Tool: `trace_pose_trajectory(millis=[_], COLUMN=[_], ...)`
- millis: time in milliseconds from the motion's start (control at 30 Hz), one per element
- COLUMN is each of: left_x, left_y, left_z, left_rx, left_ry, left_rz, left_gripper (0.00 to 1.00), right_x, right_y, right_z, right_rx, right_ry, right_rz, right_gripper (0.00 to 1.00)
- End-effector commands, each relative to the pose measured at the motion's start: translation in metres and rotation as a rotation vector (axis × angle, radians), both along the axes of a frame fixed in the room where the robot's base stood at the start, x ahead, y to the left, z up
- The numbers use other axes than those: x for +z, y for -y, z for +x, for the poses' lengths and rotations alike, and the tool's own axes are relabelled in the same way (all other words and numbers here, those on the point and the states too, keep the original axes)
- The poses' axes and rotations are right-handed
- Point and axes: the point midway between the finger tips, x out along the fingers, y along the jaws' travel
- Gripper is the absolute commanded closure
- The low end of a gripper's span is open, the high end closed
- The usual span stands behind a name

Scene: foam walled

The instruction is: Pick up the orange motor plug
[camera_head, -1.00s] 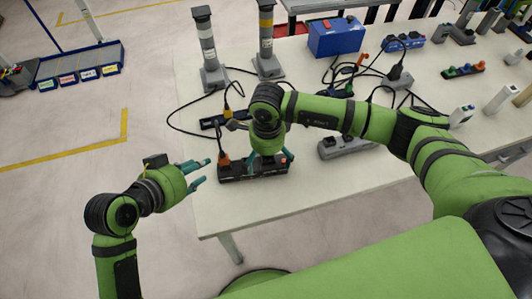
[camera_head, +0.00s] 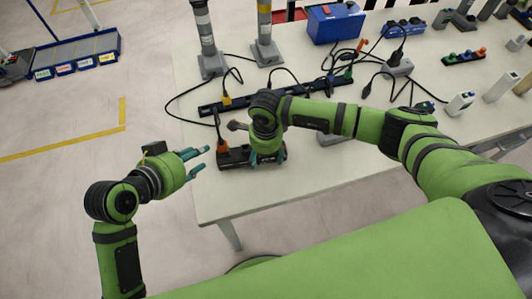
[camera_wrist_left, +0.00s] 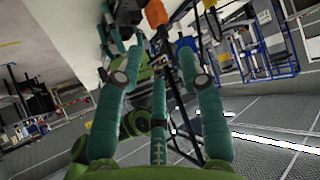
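The orange motor plug (camera_head: 221,147) stands at the left end of the black socket block (camera_head: 232,158), its dark cable rising from it. In the left wrist view an orange plug (camera_wrist_left: 156,13) shows at the top, beyond the fingertips. My left gripper (camera_head: 203,159) is open and empty, just left of the plug and apart from it. Its teal fingers are spread in the wrist view (camera_wrist_left: 158,68). My right gripper (camera_head: 267,157) is at the right part of the socket block, with teal fingers around or against it. Its hand hides part of the block, and its grip is unclear.
A long black socket strip (camera_head: 305,91) with cables lies behind on the white table (camera_head: 310,182). Two grey posts (camera_head: 205,35) (camera_head: 264,30) and a blue box (camera_head: 335,22) stand further back. The table front is bare; open floor lies left.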

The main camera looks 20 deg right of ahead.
Motion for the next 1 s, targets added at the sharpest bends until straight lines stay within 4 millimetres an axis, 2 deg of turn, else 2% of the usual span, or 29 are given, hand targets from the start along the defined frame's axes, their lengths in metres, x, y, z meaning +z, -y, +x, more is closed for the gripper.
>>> trace_pose_trajectory(millis=[167,267,367,600,700,900,1000], left_x=[0.001,0.004,0.013,0.043,0.056,0.073,0.075], left_y=[0.002,0.012,0.032,0.101,0.125,0.154,0.155], left_z=[0.001,0.009,0.023,0.064,0.078,0.097,0.099], left_rx=[-0.004,-0.027,-0.077,-0.258,-0.325,-0.448,-0.51], left_ry=[0.002,0.008,0.019,0.05,0.06,0.039,-0.011], left_rz=[-0.001,-0.008,-0.019,0.005,0.045,0.19,0.306], left_gripper=[0.61,0.61,0.61,0.61,0.61,0.61,0.61], right_x=[-0.001,-0.002,-0.002,-0.002,-0.002,-0.002,-0.002], right_y=[0.0,0.0,0.0,0.0,0.0,0.001,0.001], right_z=[-0.002,-0.002,-0.002,-0.002,-0.002,-0.002,-0.002], right_rx=[0.001,0.001,0.001,0.001,0.001,0.001,0.001], right_ry=[-0.004,-0.004,-0.005,-0.005,-0.004,-0.004,-0.003], right_rz=[0.0,-0.001,-0.001,-0.001,-0.002,-0.002,-0.003], right_gripper=[0.73,0.73,0.73,0.73,0.73,0.73,0.73])
